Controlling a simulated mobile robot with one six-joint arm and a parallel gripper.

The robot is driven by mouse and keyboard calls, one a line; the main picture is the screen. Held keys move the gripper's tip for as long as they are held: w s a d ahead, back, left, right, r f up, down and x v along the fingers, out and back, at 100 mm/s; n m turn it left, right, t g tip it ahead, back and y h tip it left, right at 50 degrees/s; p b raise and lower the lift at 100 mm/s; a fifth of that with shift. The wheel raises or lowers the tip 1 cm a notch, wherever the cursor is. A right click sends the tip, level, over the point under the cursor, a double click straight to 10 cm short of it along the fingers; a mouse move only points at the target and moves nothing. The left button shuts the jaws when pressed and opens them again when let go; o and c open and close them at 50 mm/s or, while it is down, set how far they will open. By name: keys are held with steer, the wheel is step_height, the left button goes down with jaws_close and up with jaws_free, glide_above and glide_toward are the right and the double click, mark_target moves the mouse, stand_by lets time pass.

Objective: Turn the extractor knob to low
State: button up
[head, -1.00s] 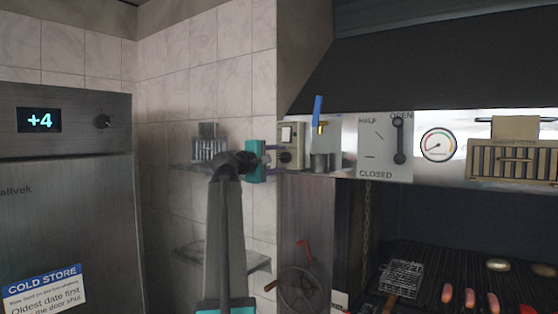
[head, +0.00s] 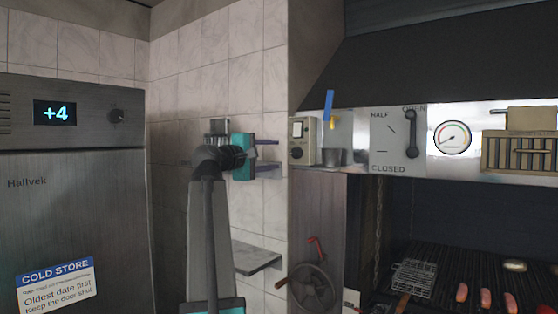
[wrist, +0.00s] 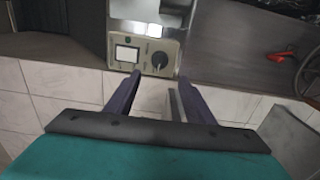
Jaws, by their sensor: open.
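The extractor knob (head: 296,152) is a small dark round knob on a beige switch panel (head: 310,131), below a white square switch (head: 298,130). In the wrist view the dark knob (wrist: 159,60) sits right of the lit white switch (wrist: 126,54). Its pointer and small lettering are too blurred to read. My gripper (head: 279,156) is open and empty, left of the panel in the head view and apart from the knob. In the wrist view its two purple fingers (wrist: 158,82) point toward the panel, with the knob beyond the gap between their tips.
Right of the panel are a metal pot (head: 334,157), a damper lever (head: 411,135) and a round gauge (head: 452,137). A wall shelf (head: 256,259) lies under my arm. A cold store (head: 70,200) stands at left.

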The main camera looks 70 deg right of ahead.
steer(key=shift+b+v, duration=0.35)
steer(key=shift+v, duration=1.5)
steer(key=shift+s, duration=0.15)
